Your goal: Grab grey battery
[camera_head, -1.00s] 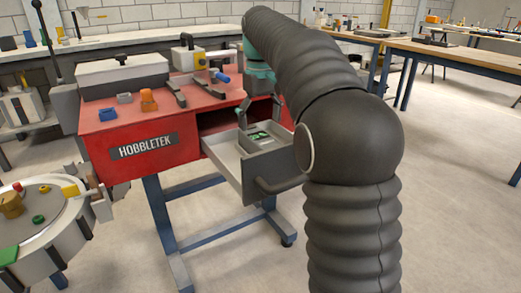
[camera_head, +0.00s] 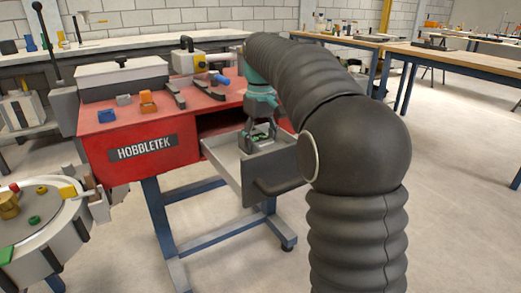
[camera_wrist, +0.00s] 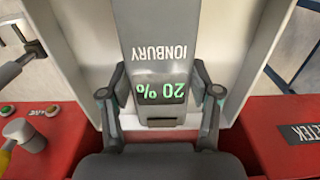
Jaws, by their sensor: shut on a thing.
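The grey battery (camera_wrist: 160,45) fills the middle of the wrist view. It carries the word IONBURY and a green 20% reading, both upside down there. It lies in the open drawer (camera_head: 222,156) of the red workbench (camera_head: 140,133). My gripper (camera_wrist: 160,88) has a finger on each side of the battery, near its display end, and is shut on it. In the head view my gripper (camera_head: 262,130) reaches down into the drawer and partly covers the battery. Whether the battery is clear of the drawer floor cannot be told.
The drawer front with its dark handle (camera_head: 278,183) stands out towards me. An orange block (camera_head: 147,103), blue blocks and a yellow-grey device (camera_head: 187,62) sit on the bench top. A round table (camera_head: 45,225) is at left. Open floor lies at right.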

